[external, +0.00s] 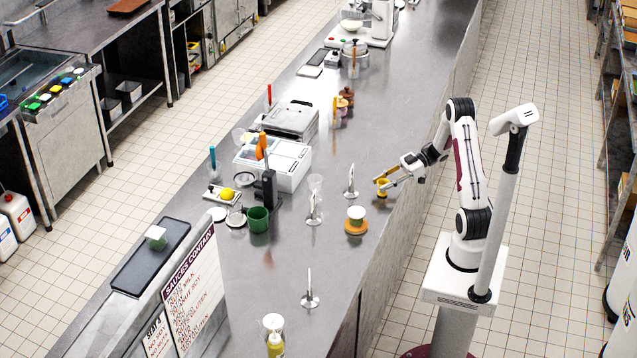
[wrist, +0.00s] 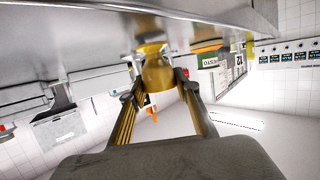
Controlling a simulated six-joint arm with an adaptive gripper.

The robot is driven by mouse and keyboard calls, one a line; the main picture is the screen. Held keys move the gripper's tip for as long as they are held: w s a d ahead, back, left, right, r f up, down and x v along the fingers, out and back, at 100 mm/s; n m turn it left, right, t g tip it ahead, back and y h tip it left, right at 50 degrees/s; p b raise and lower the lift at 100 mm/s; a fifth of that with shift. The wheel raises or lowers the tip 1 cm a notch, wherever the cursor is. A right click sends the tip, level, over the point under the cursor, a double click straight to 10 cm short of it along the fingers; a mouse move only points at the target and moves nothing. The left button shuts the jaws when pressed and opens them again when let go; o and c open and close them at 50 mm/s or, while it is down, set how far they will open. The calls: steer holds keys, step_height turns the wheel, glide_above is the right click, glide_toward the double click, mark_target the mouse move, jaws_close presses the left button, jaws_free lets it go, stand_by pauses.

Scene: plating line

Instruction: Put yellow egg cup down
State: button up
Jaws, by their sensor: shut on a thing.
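The yellow egg cup (external: 382,189) is at the right edge of the long grey counter (external: 345,262), in my gripper (external: 384,181). In the wrist view, the egg cup (wrist: 157,72) sits between the two fingertips of my gripper (wrist: 157,84), which is shut on it. The counter (wrist: 70,35) fills the top of that view, so the picture looks turned over. The cup's foot is very near the counter surface; I cannot tell whether it touches. The fingers hide part of the cup in the external view.
Slim white stands (external: 351,182) and (external: 314,210) are to the left. A green cup (external: 258,219) is further left. The counter behind the egg cup, along its right edge, is clear.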

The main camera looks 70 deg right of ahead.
step_height(320, 180, up, 9)
steer(key=shift+r, duration=0.2)
stand_by(0.5)
stand_by(0.5)
steer(key=w+d+m+t+h, duration=0.1)
steer(key=w+d+m+h, duration=0.1)
steer(key=w, duration=0.8)
steer(key=w+d+m+t+h, duration=0.1)
steer(key=w+d+m+h, duration=0.2)
steer(key=w+d, duration=0.4)
steer(key=w+d+m+t+h, duration=0.2)
steer(key=w+d+m+h, duration=0.1)
steer(key=w, duration=0.9)
steer(key=shift+w+d+r+h, duration=0.1)
steer(key=shift+w+d+h, duration=0.1)
steer(key=shift+d+h, duration=0.25)
steer(key=shift+w+d+r+h, duration=0.1)
steer(key=shift+w+d+h, duration=0.15)
steer(key=shift+d, duration=0.3)
steer(key=shift+f, duration=3.2)
steer(key=shift+s+f, duration=0.1)
steer(key=shift+f, duration=1.75)
steer(key=shift+f, duration=0.15)
